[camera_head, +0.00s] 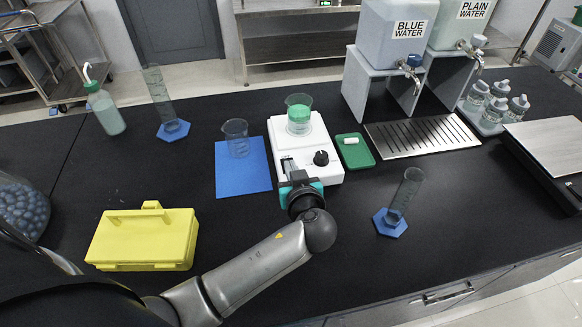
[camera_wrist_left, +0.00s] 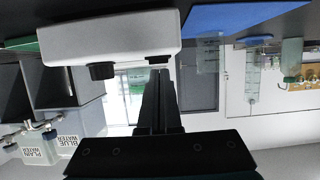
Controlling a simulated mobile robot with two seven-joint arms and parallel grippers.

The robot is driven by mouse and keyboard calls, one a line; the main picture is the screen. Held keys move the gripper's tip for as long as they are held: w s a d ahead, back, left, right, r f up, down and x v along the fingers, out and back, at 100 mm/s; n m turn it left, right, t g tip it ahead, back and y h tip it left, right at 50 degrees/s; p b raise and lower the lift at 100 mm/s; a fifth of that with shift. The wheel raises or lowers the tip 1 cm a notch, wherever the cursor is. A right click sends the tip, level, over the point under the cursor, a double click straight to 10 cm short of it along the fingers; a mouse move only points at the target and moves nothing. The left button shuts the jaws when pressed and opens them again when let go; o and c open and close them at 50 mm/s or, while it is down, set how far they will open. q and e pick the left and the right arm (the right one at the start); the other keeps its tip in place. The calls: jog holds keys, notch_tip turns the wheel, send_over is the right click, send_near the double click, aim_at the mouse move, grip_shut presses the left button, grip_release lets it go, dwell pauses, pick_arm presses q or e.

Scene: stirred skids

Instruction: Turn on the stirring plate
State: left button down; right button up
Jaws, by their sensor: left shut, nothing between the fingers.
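The white stirring plate (camera_head: 333,174) stands mid-bench, with a beaker (camera_head: 299,114) holding green contents on top. A black round knob (camera_head: 321,158) is on the right of its front. My left gripper (camera_head: 288,163) is shut and empty at the left part of the plate's front, and hides part of it. In the left wrist view, which is upside down, the plate (camera_wrist_left: 115,38) shows with the knob (camera_wrist_left: 102,71) and a smaller dark control (camera_wrist_left: 158,59). The gripper's fingertips (camera_wrist_left: 160,74) are close to that smaller control; I cannot tell if they touch. My right gripper is not in view.
A blue mat (camera_head: 243,180) with an empty beaker (camera_head: 236,138) lies left of the plate. A green tray (camera_head: 355,158) with a white piece is right. A cylinder (camera_head: 404,195), yellow case (camera_head: 145,238) and water containers (camera_head: 396,30) stand around. Bench front is mostly clear.

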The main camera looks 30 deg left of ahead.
pick_arm(q)
jog(key=shift+s+d+f+b, duration=0.1)
jog(key=shift+f+b, duration=0.55)
jog(key=shift+b, duration=0.05)
jog(key=shift+r, duration=0.25)
jog(key=shift+r+p, duration=0.75)
jog(key=shift+r, duration=0.05)
